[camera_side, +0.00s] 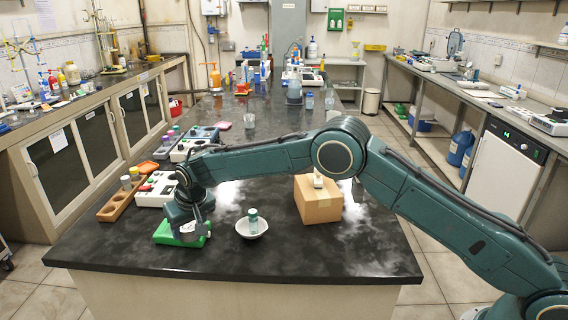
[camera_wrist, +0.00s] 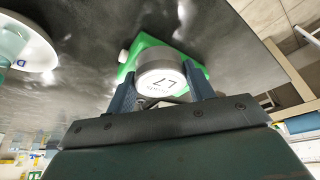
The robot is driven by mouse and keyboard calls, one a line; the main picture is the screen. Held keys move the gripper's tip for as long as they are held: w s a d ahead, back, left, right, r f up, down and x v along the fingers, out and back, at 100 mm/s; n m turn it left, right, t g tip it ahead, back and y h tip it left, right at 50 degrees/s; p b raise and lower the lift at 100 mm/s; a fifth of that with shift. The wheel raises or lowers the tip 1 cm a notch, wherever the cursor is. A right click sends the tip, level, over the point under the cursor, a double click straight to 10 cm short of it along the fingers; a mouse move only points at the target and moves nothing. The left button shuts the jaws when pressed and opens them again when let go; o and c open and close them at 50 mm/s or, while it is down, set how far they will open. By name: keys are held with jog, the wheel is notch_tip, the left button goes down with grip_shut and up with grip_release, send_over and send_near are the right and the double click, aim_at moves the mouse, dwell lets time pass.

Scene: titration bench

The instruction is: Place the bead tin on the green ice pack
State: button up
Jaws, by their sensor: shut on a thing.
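The bead tin (camera_wrist: 160,82) is a round metal tin with a white label face, seen close up in the wrist view. My gripper (camera_wrist: 162,97) is shut on it, with one dark blue finger on each side. The green ice pack (camera_side: 165,234) lies flat near the front left of the black bench. It also shows behind the tin in the wrist view (camera_wrist: 150,47). In the side view my gripper (camera_side: 188,230) is low over the ice pack with the tin. I cannot tell whether the tin touches the pack.
A white bowl (camera_side: 243,231) holding a green-capped vial (camera_side: 253,217) stands right of the ice pack. A cardboard box (camera_side: 318,205) stands farther right. A wooden rack (camera_side: 120,202) and a white device (camera_side: 154,190) are behind on the left. The bench front is clear.

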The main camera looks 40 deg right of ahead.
jog(key=shift+f, duration=0.2)
jog(key=o, duration=1)
jog(key=shift+r, duration=0.1)
jog(key=v, duration=1.2)
jog(key=shift+r, duration=0.1)
